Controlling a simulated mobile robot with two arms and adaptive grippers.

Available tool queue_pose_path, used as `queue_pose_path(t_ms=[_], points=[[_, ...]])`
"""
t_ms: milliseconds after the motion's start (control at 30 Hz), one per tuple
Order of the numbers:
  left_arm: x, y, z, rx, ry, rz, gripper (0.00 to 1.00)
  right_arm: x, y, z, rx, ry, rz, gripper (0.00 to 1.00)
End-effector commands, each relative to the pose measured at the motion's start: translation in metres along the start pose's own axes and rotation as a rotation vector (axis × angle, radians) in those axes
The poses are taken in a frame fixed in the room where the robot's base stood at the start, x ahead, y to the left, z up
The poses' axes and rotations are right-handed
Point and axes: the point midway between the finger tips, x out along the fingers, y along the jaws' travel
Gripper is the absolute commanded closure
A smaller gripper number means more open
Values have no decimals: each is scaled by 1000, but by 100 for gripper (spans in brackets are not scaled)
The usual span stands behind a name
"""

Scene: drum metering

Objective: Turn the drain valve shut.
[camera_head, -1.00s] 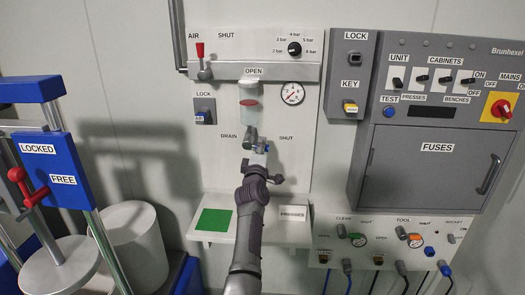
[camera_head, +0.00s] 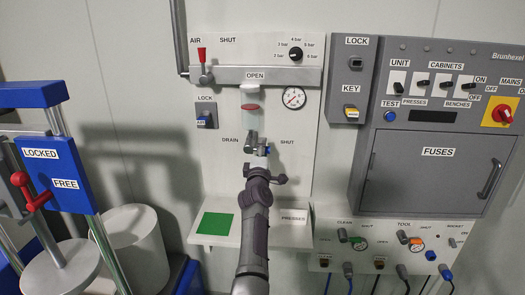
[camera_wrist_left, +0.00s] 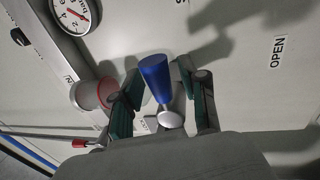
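The drain valve (camera_head: 249,142) is a small grey fitting under the clear bowl with a red ring (camera_head: 250,107), between the DRAIN (camera_head: 230,140) and SHUT (camera_head: 287,141) labels. My left gripper (camera_head: 257,151) is up at the valve and partly covers it. In the left wrist view, the valve's blue handle (camera_wrist_left: 156,76) with a silver end (camera_wrist_left: 171,118) lies between the two dark green fingers of my left gripper (camera_wrist_left: 157,88). The fingers stand apart, with a gap beside the handle; whether either touches it is unclear. My right gripper is in neither view.
A pressure gauge (camera_head: 294,98) and the grey bar labelled OPEN (camera_head: 227,75) are above the valve. A shelf with a green pad (camera_head: 215,223) is below. The fuse cabinet (camera_head: 436,165) is to the right, the blue press with a red lever (camera_head: 37,192) to the left.

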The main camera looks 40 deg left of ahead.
Motion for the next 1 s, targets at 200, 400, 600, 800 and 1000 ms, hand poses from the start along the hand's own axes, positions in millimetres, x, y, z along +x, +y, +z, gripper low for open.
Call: queue_pose_path(t_ms=[200,400,600,800,1000], points=[[0,0,0,2,0,1,45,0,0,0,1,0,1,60],[-6,0,0,3,0,1,45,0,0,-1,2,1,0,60],[-35,-1,0,2,0,-1,45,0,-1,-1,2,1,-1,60],[-65,-1,0,2,0,0,45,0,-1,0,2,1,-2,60],[-75,0,0,2,0,-1,45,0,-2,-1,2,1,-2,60]])
